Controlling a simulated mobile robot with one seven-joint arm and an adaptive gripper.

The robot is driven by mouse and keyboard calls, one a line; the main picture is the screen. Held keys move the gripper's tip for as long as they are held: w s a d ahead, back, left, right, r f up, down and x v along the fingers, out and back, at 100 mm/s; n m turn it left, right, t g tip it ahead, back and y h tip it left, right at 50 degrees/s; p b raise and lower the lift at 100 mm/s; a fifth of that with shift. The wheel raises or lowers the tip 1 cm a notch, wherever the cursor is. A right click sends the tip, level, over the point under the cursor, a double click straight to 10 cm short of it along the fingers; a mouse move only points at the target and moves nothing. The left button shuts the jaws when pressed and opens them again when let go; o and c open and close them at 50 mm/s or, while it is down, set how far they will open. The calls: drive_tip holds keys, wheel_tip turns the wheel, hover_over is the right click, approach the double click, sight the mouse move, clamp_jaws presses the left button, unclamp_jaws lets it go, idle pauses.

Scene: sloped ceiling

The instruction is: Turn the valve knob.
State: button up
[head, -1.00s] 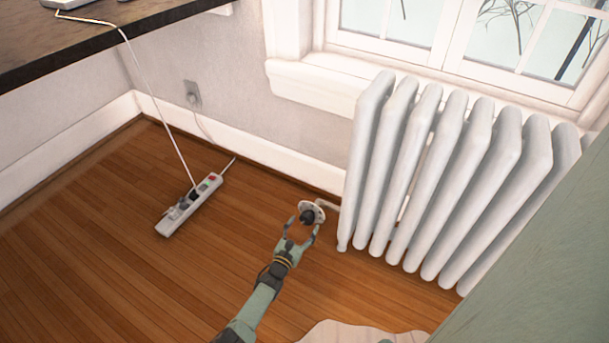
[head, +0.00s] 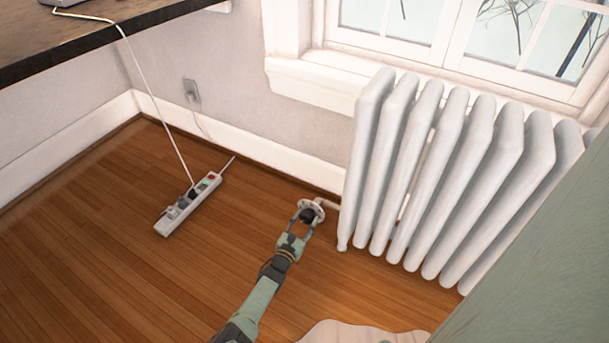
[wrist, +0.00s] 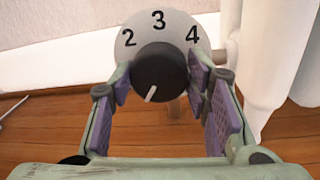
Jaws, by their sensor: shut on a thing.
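The valve knob (wrist: 160,72) is a round black knob with a white pointer line. It stands in front of a pale dial plate (wrist: 185,22) that shows the numbers 2, 3 and 4. In the wrist view the pointer line points down and slightly left. In the head view the knob (head: 307,215) sits at the radiator's lower left, low over the floor. My gripper (head: 304,222) reaches it from the front. In the wrist view my gripper's purple-padded fingers (wrist: 168,85) are shut on the knob, one finger on each side.
A white radiator (head: 430,170) stands right of the knob under the window. A power strip (head: 188,204) with plugs and a cord lies on the wooden floor to the left. A dark tabletop (head: 90,42) is at the upper left. A green surface (head: 540,270) fills the lower right.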

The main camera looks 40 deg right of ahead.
drive_tip(key=c, duration=0.4)
drive_tip(key=shift+o, duration=0.2)
